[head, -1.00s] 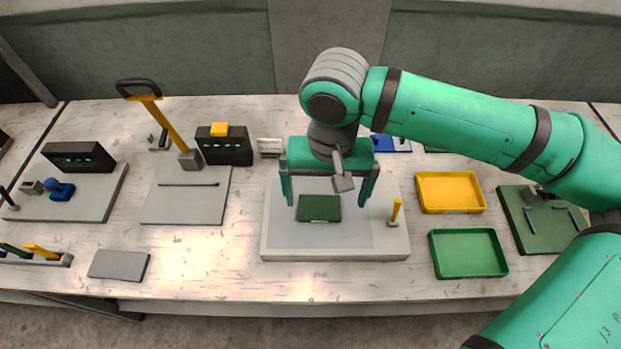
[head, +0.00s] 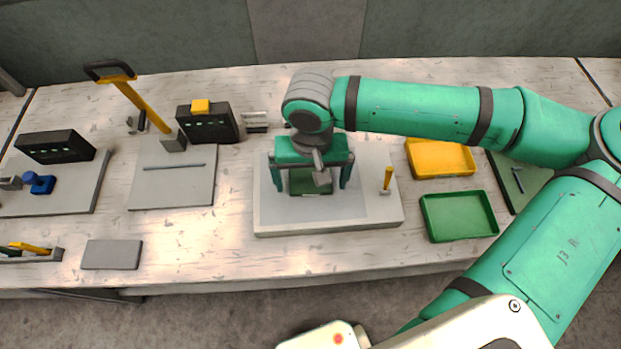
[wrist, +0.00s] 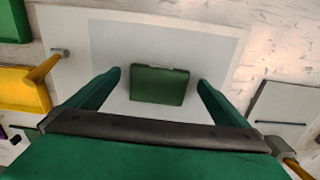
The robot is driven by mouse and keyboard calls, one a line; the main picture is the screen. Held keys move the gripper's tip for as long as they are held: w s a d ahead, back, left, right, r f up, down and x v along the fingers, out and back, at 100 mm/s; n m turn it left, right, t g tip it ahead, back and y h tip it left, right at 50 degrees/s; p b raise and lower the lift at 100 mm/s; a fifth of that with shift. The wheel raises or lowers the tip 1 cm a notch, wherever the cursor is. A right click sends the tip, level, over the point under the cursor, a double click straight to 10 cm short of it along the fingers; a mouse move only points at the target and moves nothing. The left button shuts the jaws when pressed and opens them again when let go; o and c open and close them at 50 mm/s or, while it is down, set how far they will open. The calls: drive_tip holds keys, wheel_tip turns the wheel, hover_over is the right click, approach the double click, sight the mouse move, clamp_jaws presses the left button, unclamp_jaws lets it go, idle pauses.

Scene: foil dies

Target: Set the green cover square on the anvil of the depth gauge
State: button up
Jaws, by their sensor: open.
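A flat dark green square piece, which looks like the green cover (head: 311,187), lies on the grey field of a broad pale plate (head: 375,213). It also shows in the wrist view (wrist: 158,88), with a small light mark on its far edge. My gripper (head: 312,187) is open above the plate, one finger on each side of the green piece. In the wrist view a gap shows between the piece and each finger (wrist: 160,88). My gripper's body hides part of the piece in the head view. I cannot tell for sure which fixture is the depth gauge.
A short yellow post (head: 388,178) stands on the plate's right side. A green tray (head: 460,233) and a yellow tray (head: 440,173) lie to the right. A yellow-handled lever (head: 140,103) and a black box (head: 208,124) stand at left. The bench front is mostly clear.

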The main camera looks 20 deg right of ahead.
drive_tip(key=shift+f, duration=0.75)
drive_tip(key=shift+c, duration=0.6)
drive_tip(key=c, duration=1.1)
drive_tip(key=shift+r, duration=0.1)
drive_tip(key=shift+c, duration=0.2)
